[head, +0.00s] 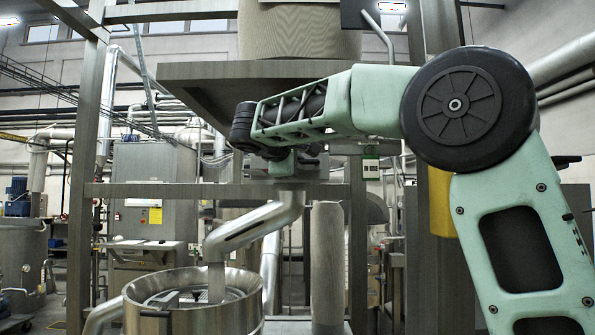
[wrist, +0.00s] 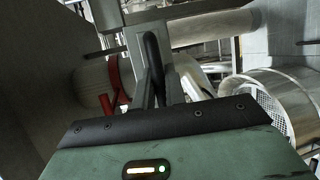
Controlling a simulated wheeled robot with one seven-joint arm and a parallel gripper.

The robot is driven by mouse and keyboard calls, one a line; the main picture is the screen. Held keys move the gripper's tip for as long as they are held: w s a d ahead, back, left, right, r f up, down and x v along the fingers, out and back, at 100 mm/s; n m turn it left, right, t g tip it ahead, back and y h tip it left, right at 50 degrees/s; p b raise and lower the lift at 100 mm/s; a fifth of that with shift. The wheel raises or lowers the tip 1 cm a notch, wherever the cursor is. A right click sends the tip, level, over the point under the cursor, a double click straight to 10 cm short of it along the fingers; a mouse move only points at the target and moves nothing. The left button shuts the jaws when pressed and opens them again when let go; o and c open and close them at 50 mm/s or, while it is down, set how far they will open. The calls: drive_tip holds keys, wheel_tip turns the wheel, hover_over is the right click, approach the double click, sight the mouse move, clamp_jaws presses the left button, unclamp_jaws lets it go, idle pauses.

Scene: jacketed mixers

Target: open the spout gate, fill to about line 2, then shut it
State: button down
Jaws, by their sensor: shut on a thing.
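The angled metal spout (head: 255,225) comes down under the hopper and ends above a round steel vessel (head: 240,312). A narrow grey vertical strip (head: 216,283) shows between the spout end and the vessel's inside; I cannot tell if it is flowing material or a fixed part. My gripper (wrist: 157,75) is shut on a dark upright handle (wrist: 152,48), which I take for the gate handle. In the head view my arm covers most of the gripper and gate. The vessel also shows at right in the wrist view (wrist: 283,92). Fill lines cannot be read, nor can the gate's opening.
The wide hopper (head: 205,78) hangs above my arm on a steel frame (head: 92,130). A red part (wrist: 112,83) is left of my gripper in the wrist view. A control cabinet (head: 155,195) stands behind.

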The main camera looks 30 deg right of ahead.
drive_tip(key=shift+s+a, duration=0.4)
drive_tip(key=shift+s, duration=0.15)
drive_tip(key=c, duration=1.5)
unclamp_jaws()
drive_tip(key=shift+o, duration=0.2)
drive_tip(key=b+v, duration=0.5)
drive_tip(key=v, duration=1.2)
drive_tip(key=shift+a+r, duration=0.1)
drive_tip(key=shift+a, duration=0.05)
